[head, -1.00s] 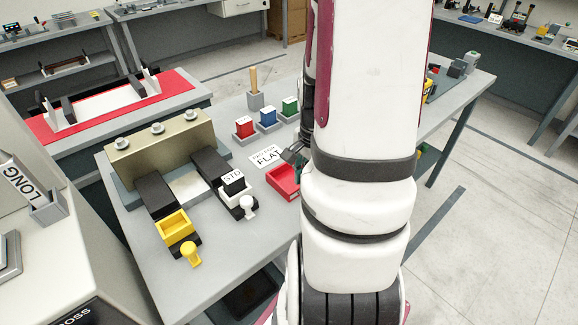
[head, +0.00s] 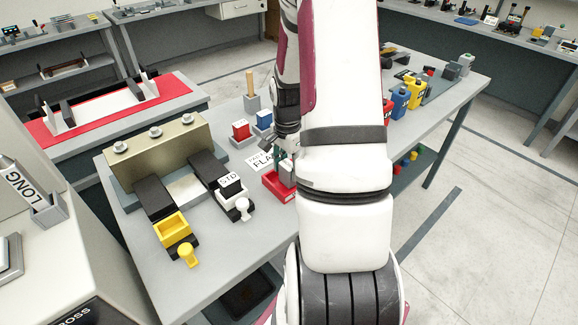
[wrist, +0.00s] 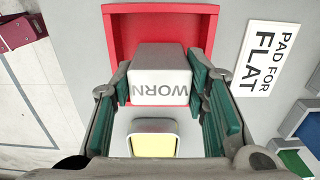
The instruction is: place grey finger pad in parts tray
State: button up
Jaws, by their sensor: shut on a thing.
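The grey finger pad (wrist: 160,68) is a block marked "WORN". It sits between the green-padded fingers of my gripper (wrist: 164,82), which are shut on its two sides. In the wrist view it overlaps the open red parts tray (wrist: 112,38), hiding much of the tray's floor. In the head view my gripper (head: 286,153) points down at the red tray (head: 272,183), with the grey pad (head: 287,173) low over or inside it. I cannot tell whether the pad touches the tray floor. My arm hides the tray's right part.
A "PAD FOR FLAT" card (wrist: 267,58) lies beside the tray. Red (head: 240,130) and blue (head: 264,121) blocks stand behind it in holders.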

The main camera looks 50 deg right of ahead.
aim_at(288, 164)
jog(key=shift+f, duration=0.2)
jog(key=o, duration=1.2)
jog(key=shift+o, duration=0.2)
notch_tip(288, 164, up, 12)
jog(key=b, duration=0.1)
jog(key=w+a+r+n+t, duration=0.1)
jog(key=w+a+r+n, duration=0.25)
jog(key=a+r, duration=0.4)
jog(key=s+a+r+n+t, duration=0.1)
jog(key=s+a+r+n, duration=0.2)
jog(key=a+n, duration=0.2)
jog(key=s+a+r+n+t, duration=0.2)
jog(key=a+n, duration=0.4)
jog(key=a, duration=0.4)
jog(key=s+a+r+n+t, duration=0.1)
jog(key=s+a+r+n, duration=0.4)
jog(key=a, duration=0.3)
jog(key=shift+n+t, duration=0.3)
jog(key=shift+n, duration=0.25)
